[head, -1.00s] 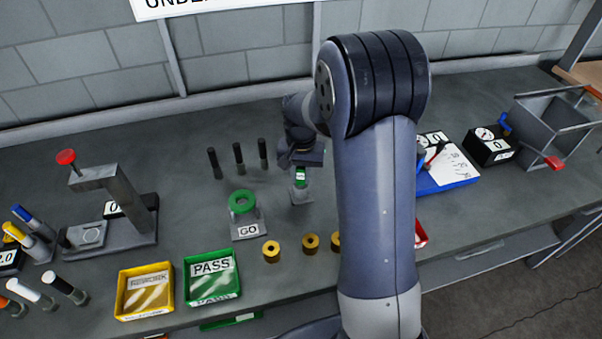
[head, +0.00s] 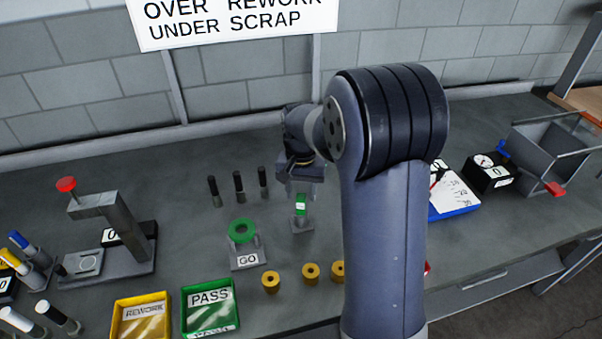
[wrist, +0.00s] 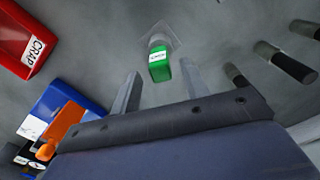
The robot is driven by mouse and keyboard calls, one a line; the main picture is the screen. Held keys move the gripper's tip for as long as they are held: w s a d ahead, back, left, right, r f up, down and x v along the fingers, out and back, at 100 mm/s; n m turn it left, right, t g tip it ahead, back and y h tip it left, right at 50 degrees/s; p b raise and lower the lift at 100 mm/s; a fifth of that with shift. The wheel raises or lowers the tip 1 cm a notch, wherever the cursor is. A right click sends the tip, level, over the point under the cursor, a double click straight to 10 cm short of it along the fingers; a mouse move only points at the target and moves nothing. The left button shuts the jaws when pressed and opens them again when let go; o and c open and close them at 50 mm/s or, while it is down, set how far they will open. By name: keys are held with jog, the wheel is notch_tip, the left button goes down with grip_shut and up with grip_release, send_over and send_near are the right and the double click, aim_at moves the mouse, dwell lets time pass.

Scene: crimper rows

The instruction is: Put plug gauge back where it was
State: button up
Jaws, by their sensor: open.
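The plug gauge (head: 301,205) has a green handle with a white label. It stands upright in a small grey holder (head: 302,224) on the bench. In the wrist view its green handle (wrist: 160,70) shows just beyond and between my finger tips, with the holder (wrist: 160,38) behind it. My gripper (head: 300,190) is open and empty, a little above the gauge. The two fingers (wrist: 158,80) stand apart on either side of the handle, and I see no contact. The lower end of the gauge is hidden in the holder.
Several black-handled pins (head: 239,187) stand left of the holder. A green ring on a GO stand (head: 247,258) and brass rings (head: 310,272) are in front. Green PASS (head: 210,305) and yellow REWORK (head: 141,318) trays lie front left. A red bin (wrist: 25,45) shows in the wrist view.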

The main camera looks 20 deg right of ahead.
notch_tip(320, 180, up, 8)
jog(key=shift+f, duration=0.15)
jog(key=shift+o, duration=0.3)
dwell(2.2)
